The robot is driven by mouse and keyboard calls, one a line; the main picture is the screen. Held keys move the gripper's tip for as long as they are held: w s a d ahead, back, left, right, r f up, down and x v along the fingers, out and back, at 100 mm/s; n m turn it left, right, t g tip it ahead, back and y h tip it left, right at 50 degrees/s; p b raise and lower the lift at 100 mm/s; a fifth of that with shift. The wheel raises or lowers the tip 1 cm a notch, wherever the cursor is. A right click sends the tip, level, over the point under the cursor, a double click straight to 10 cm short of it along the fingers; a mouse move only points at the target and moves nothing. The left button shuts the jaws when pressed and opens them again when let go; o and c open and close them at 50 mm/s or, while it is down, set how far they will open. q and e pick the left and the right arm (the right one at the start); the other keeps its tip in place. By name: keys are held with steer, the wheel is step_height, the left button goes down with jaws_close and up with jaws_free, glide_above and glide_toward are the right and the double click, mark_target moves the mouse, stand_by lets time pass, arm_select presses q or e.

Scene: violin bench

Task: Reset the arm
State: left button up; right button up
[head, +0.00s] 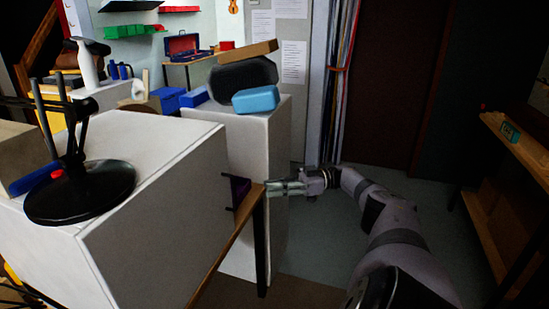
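My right arm comes in from the lower right and reaches forward. Its gripper (284,188) points left, beside the corner of a narrow wooden edge (236,232) with a dark leg. The fingers look close together, but their gap is too small to tell open from shut. I see no object clearly held in them. A small dark purple item (240,190) shows just left of the fingertips; whether they touch it cannot be told. My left gripper is not in view.
A white cabinet (150,235) with a round black stand (80,192) fills the left. Behind it, a white pedestal (262,140) carries a black case (243,77) and a light blue box (256,99). A wooden shelf (490,225) stands right. Grey floor (325,235) between is clear.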

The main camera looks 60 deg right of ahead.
steer(key=shift+f, duration=0.1)
stand_by(0.5)
steer(key=w+a+f+m+t+h, duration=0.1)
steer(key=a+f+m+h, duration=0.1)
steer(key=f, duration=0.5)
steer(key=w+a+f+m+t+h+p, duration=0.1)
steer(key=w+f+h, duration=0.15)
steer(key=f, duration=0.55)
steer(key=w+a+f+m+t+h, duration=0.1)
steer(key=a+f+m+h, duration=0.15)
steer(key=f, duration=0.45)
steer(key=s+a+f+m+g+h, duration=0.1)
steer(key=s+a+f+h, duration=0.15)
steer(key=f, duration=0.65)
steer(key=s+a+f+m+g+h, duration=0.1)
steer(key=s+a+f+h, duration=0.2)
steer(key=f, duration=0.5)
steer(key=s+a+f+g+p, duration=0.1)
steer(key=s+a+f+g, duration=0.3)
steer(key=s+f, duration=0.45)
steer(key=s+a+f+g, duration=0.4)
steer(key=s+a+f, duration=0.2)
steer(key=s+a, duration=0.5)
steer(key=s+a+f+g+p, duration=0.1)
steer(key=s+a+f+g, duration=0.3)
steer(key=s+a, duration=0.7)
steer(key=s+f, duration=0.2)
steer(key=s, duration=0.2)
steer(key=shift+s+a+n+h, duration=0.25)
steer(key=shift+s+n+h, duration=0.1)
